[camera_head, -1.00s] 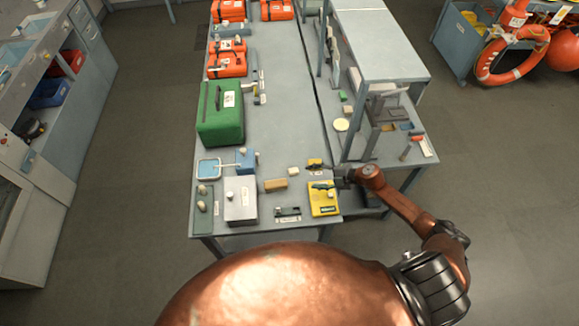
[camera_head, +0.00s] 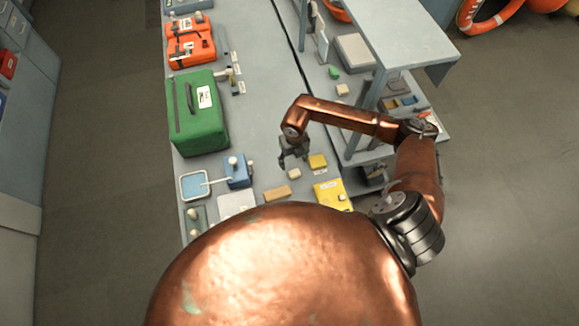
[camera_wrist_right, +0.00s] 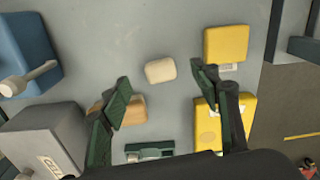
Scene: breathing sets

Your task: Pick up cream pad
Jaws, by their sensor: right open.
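The cream pad (camera_head: 294,173) is a small pale block lying on the grey table. In the right wrist view the cream pad (camera_wrist_right: 160,70) lies a little beyond the fingertips, roughly centred between them. My right gripper (camera_head: 294,156) hangs over the table just behind the pad in the head view. In the right wrist view its two dark green fingers (camera_wrist_right: 160,80) are spread wide with nothing between them. My left gripper is not in view.
A yellow block (camera_wrist_right: 226,44) and a yellow case (camera_head: 332,193) lie right of the pad. A green case (camera_head: 198,112) stands farther back. Bare table surrounds the pad.

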